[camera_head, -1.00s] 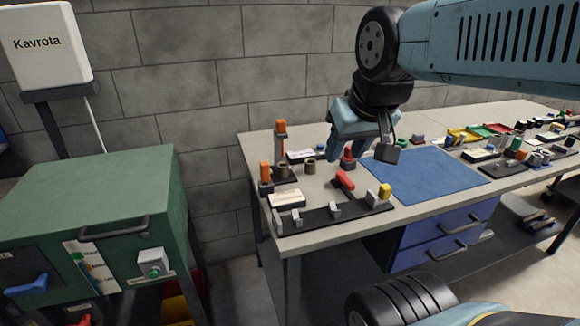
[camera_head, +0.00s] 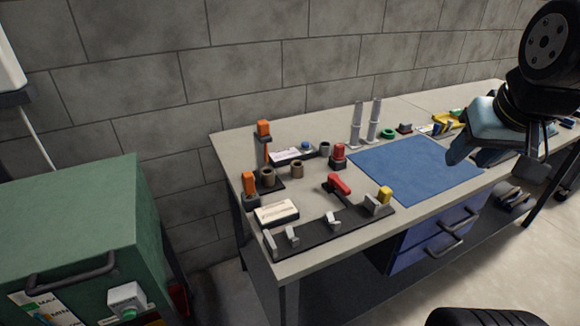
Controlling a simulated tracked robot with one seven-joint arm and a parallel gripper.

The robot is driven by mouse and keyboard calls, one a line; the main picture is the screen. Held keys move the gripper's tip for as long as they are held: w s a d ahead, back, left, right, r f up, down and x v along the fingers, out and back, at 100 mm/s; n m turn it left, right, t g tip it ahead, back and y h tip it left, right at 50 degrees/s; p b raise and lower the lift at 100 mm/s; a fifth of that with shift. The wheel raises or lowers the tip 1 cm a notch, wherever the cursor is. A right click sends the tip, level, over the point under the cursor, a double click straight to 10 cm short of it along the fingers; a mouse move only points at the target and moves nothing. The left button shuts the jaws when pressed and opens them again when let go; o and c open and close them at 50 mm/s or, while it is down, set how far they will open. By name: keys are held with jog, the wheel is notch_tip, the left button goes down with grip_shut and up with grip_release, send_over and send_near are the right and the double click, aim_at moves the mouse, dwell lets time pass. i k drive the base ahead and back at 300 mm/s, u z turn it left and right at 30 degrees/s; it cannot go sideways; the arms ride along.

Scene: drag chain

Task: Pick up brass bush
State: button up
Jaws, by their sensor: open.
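Two small brownish hollow cylinders stand on the workbench's left part. One bush (camera_head: 297,169) stands on the bare bench top, and a similar bush (camera_head: 268,178) stands on a dark base; I cannot tell for sure which is the brass bush. My gripper (camera_head: 474,157) is open and empty, above the right end of the blue mat, well to the right of both bushes. Nothing hides the bushes.
Orange-topped posts (camera_head: 264,130), a red-topped block (camera_head: 338,154), a red-handled clamp (camera_head: 339,185) and a dark fixture strip (camera_head: 310,235) crowd the bushes. Two grey upright posts (camera_head: 356,125) stand behind. The blue mat (camera_head: 410,168) is clear. A green cabinet (camera_head: 75,220) stands left.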

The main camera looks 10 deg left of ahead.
aim_at(267, 175)
jog(key=u, duration=0.05)
jog(key=k, duration=1.3)
jog(key=u, duration=0.65)
jog(key=i, duration=1.55)
